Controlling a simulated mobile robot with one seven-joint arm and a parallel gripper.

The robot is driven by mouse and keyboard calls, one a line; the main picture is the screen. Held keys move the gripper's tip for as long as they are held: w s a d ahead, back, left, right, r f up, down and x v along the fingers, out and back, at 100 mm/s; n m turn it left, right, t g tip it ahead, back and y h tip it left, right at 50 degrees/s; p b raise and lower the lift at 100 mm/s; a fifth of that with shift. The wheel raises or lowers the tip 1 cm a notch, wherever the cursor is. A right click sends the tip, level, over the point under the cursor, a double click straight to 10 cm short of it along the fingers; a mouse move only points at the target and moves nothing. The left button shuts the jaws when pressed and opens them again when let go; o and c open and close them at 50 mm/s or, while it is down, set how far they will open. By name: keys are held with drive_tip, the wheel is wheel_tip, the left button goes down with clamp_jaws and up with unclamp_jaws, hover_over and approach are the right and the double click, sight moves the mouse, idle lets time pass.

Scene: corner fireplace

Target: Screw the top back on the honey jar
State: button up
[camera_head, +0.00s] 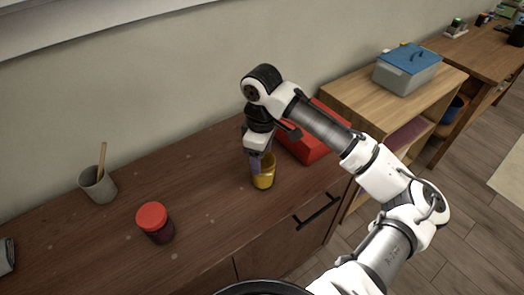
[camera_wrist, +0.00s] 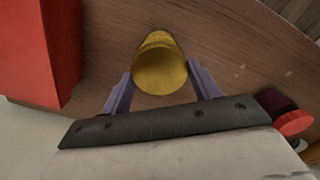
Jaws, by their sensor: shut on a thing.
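The honey jar (camera_head: 263,181) is a small yellow jar standing upright on the brown cabinet top, near its front edge. My gripper (camera_head: 258,163) points down at it from above. In the wrist view, the round gold top (camera_wrist: 160,70) sits between the two purple-grey fingers, and my gripper (camera_wrist: 161,76) is shut on it. The jar's yellow body (camera_wrist: 157,37) shows just beyond the top. The top is in line with the jar's mouth. I cannot tell whether it is seated or how far its thread is turned.
A red box (camera_head: 308,142) stands close behind and right of the jar. A red-lidded dark jar (camera_head: 154,221) and a grey cup (camera_head: 98,186) with a wooden stick stand to the left. A blue-lidded container (camera_head: 407,68) is on the shelf unit at right. The cabinet top between is clear.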

idle(0.3)
drive_tip(key=shift+r+m+p, duration=0.1)
drive_tip(key=shift+m+p, duration=0.5)
drive_tip(key=shift+m, duration=0.1)
drive_tip(key=shift+m+p, duration=0.4)
drive_tip(key=shift+m, duration=0.4)
drive_tip(key=shift+m+p, duration=0.55)
drive_tip(key=shift+m, duration=0.05)
drive_tip(key=shift+m+p, duration=0.5)
drive_tip(key=shift+m, duration=0.4)
